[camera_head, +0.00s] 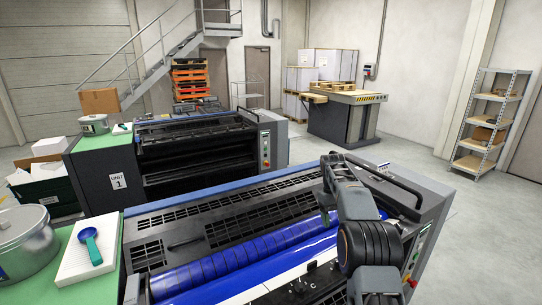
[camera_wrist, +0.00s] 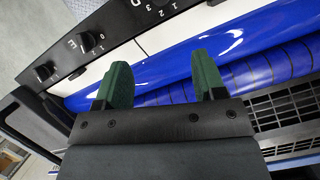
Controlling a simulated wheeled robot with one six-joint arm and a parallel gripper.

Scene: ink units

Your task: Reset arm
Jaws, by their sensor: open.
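In the wrist view my gripper (camera_wrist: 160,78) is open, its two green fingers wide apart with nothing between them. It is over the near ink unit, with the blue ink roller (camera_wrist: 250,40) beyond and between the fingers. A dark panel with black knobs (camera_wrist: 90,40) lies at the upper left of that view. In the head view my arm covers the right part of the near ink unit (camera_head: 170,236), in front of the blue roller (camera_head: 240,262). I cannot make out the fingertips there, nor whether they touch anything.
A second unit (camera_head: 200,150) stands behind. A pallet table (camera_head: 345,112) and a shelf (camera_head: 490,125) are farther off, with open floor around them.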

